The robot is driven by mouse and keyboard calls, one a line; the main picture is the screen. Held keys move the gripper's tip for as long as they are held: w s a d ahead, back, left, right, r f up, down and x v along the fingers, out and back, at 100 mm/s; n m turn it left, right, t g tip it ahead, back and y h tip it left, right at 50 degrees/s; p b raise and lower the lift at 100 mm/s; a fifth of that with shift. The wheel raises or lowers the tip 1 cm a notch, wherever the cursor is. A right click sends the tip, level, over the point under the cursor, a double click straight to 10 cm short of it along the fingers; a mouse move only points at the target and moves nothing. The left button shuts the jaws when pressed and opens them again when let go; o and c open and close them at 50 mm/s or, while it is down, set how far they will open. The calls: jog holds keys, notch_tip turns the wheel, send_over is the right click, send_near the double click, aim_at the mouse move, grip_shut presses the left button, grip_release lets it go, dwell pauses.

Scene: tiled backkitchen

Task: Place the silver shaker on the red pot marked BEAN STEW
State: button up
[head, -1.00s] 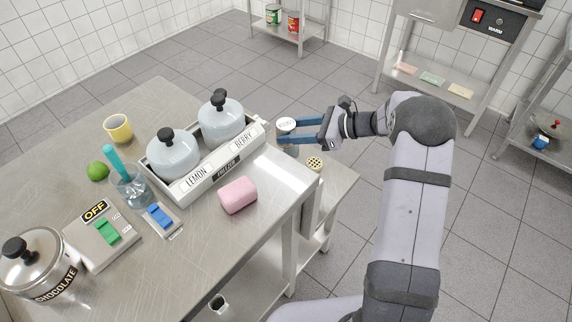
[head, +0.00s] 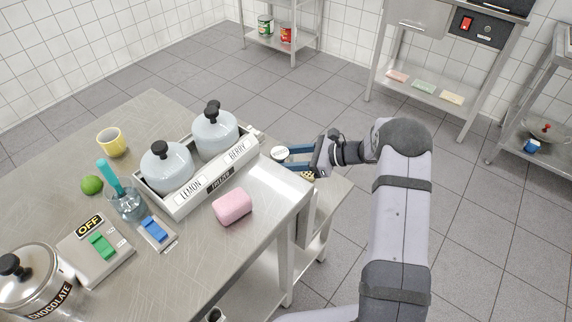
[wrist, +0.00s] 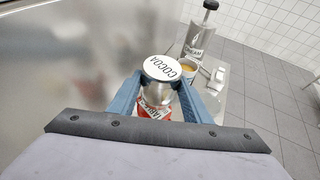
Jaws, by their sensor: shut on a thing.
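The silver shaker has a white lid marked COCOA (wrist: 162,68) and a shiny round body (wrist: 160,95). In the head view its lid (head: 280,153) shows just off the right edge of the steel table. My gripper (head: 294,158) is shut on it, with blue fingers on either side. Below the shaker in the wrist view is a red thing with white lettering (wrist: 147,108), mostly hidden; I cannot read it or tell whether the shaker touches it. I cannot make out a BEAN STEW marking in either view.
A white tray (head: 207,193) with two lidded grey pots stands at the table's right edge, beside a pink block (head: 232,206). A perforated tan top (head: 308,175) is close to my gripper.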

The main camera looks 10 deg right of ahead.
jog(key=shift+f, duration=1.4)
jog(key=shift+f, duration=0.1)
jog(key=shift+f, duration=0.1)
jog(key=o, duration=1.2)
jog(key=shift+c, duration=0.2)
jog(key=shift+r, duration=0.2)
jog(key=b+v, duration=0.1)
jog(key=v, duration=1.1)
jog(key=shift+w+r, duration=0.1)
